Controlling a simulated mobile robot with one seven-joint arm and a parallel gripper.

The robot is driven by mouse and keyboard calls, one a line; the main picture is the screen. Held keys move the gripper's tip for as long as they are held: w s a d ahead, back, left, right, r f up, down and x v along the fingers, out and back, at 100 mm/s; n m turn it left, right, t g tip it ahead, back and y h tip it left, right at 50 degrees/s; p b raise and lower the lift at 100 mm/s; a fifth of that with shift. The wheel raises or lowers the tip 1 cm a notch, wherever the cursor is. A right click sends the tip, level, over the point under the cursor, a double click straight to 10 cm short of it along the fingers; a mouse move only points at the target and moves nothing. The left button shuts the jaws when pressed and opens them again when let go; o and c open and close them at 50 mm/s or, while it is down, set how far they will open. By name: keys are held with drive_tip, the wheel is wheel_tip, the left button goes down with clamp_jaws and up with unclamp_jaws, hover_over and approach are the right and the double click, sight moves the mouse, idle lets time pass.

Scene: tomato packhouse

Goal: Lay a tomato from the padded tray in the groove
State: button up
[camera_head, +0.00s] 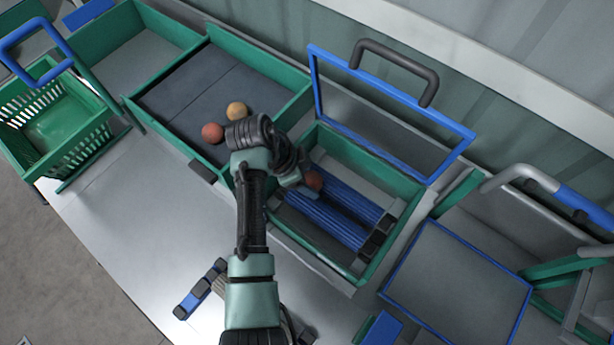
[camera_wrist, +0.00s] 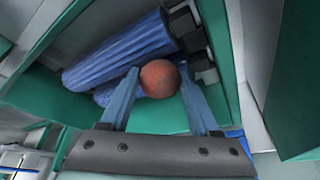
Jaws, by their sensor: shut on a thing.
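My gripper (camera_head: 307,184) is shut on a reddish tomato (camera_wrist: 160,78), which sits between the two blue-grey fingers in the wrist view. The same tomato (camera_head: 315,180) shows in the head view at the left end of the blue ribbed rollers (camera_head: 322,220), in a green-walled bay. The groove runs between the rollers; whether the tomato touches them I cannot tell. The padded tray (camera_head: 185,88), dark grey inside with green walls, is to the left. A red tomato (camera_head: 212,132) and an orange one (camera_head: 237,111) lie in it, near my arm.
A blue-framed clear lid (camera_head: 455,128) with a dark handle stands raised behind the roller bay. A green basket (camera_head: 60,122) is at far left. A blue-edged grey panel (camera_head: 455,285) lies at right. The bench front (camera_head: 150,215) is mostly clear.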

drive_tip(key=shift+f, duration=0.15)
drive_tip(key=o, duration=1)
drive_tip(key=shift+s, duration=0.1)
drive_tip(key=c, duration=0.3)
drive_tip(key=shift+c, duration=0.2)
wheel_tip(320, 180, up, 7)
drive_tip(key=p, duration=0.6)
